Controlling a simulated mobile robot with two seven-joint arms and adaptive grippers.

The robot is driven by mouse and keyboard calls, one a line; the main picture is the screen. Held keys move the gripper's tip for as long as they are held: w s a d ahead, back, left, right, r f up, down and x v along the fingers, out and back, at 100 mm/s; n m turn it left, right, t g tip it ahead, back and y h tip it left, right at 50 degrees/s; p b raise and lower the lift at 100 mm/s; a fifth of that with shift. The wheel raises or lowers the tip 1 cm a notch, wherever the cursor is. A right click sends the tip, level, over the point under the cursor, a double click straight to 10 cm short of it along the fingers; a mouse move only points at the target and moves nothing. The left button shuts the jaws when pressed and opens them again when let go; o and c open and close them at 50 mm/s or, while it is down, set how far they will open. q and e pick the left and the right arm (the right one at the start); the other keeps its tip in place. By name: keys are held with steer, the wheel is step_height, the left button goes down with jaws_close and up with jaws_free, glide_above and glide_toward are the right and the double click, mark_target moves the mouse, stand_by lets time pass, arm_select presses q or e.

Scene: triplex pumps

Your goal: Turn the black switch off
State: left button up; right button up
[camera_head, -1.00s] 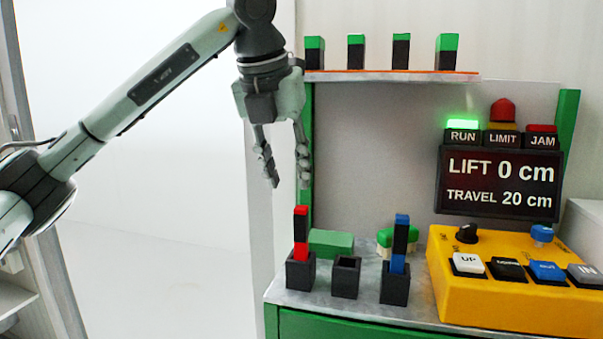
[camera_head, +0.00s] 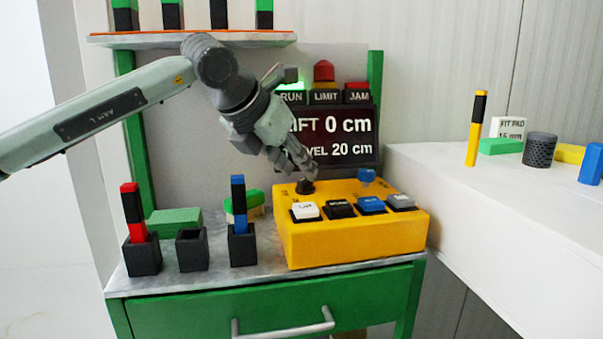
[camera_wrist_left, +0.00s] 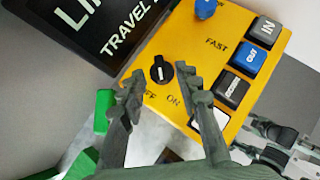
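The black switch (camera_head: 305,188) is a round knob on top of the yellow control box (camera_head: 352,238), at its back left. In the left wrist view the knob (camera_wrist_left: 161,72) shows a small white mark, with OFF and ON labels below it. My left gripper (camera_head: 308,174) is just above the knob. In the left wrist view my left gripper (camera_wrist_left: 162,82) is open, with one finger on each side of the knob. I cannot tell whether the fingers touch it. Dark gripper-like parts at the wrist view's lower right may be my right gripper; its state is unclear.
White, black, blue and grey buttons (camera_head: 371,205) line the box front, and a blue knob (camera_head: 366,177) stands behind. The display (camera_head: 345,135) reads LIFT 0 cm, TRAVEL 20 cm, with RUN lit green. Black holders (camera_head: 192,250) stand left. A white side table (camera_head: 440,180) is right.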

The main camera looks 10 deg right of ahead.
mark_target(305, 178)
arm_select(q)
steer(key=shift+x, duration=1.7)
steer(key=shift+c, duration=0.3)
jaws_close()
